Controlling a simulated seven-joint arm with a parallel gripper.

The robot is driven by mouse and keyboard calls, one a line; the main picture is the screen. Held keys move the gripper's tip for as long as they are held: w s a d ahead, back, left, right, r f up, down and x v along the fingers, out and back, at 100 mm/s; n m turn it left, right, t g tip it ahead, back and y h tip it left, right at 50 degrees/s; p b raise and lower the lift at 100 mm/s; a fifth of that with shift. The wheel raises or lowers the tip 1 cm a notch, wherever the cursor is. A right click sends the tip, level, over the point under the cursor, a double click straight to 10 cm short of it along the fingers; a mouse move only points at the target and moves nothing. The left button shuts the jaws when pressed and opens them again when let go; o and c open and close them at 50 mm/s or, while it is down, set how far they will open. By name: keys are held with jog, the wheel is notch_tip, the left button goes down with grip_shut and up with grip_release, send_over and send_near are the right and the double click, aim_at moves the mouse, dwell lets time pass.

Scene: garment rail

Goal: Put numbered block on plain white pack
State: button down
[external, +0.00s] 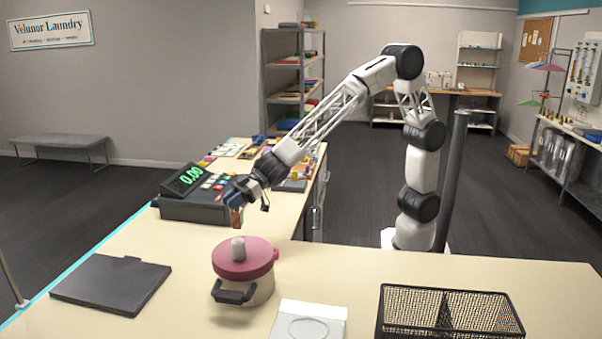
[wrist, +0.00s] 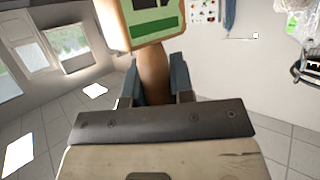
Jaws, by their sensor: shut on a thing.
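My gripper (external: 238,203) hangs above the counter, behind and left of the pot, and is shut on a small brownish thing. In the wrist view a brown piece (wrist: 153,80) sits between the fingers. A block with wood-coloured edges and a green and white face (wrist: 150,18) shows at its end, cut off by the top edge. I take this for the numbered block; no number can be read. A flat white pack (external: 310,320) with a faint round outline lies at the counter's front, right of the pot, well apart from my gripper and cut off below.
A pot with a pink lid (external: 244,258) stands between my gripper and the pack. A black mesh basket (external: 450,312) is at right, a dark flat slab (external: 110,284) at left. A register with a green display (external: 190,190) stands beside my gripper. Counter between slab and pot is clear.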

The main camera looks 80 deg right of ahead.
jog(key=w+a+r, duration=0.3)
jog(key=a+r, duration=0.2)
jog(key=a, duration=0.5)
jog(key=s+a+r+n+g+y, duration=0.1)
jog(key=s+a, duration=0.3)
jog(key=a, duration=0.3)
jog(key=s+a+r+n+g, duration=0.15)
jog(key=s+a, duration=0.25)
jog(key=a, duration=0.4)
jog(key=s+a+f, duration=0.1)
jog(key=s+f, duration=0.2)
jog(key=s, duration=0.5)
jog(key=s+a+f+y, duration=0.1)
jog(key=s+f, duration=0.3)
jog(key=s, duration=0.4)
jog(key=s+a+f+n+g, duration=0.1)
jog(key=s+f, duration=0.3)
jog(key=s, duration=0.4)
jog(key=shift+a+f, duration=0.25)
jog(key=shift+a, duration=0.15)
jog(key=shift+f, duration=2.55)
jog(key=shift+f, duration=0.2)
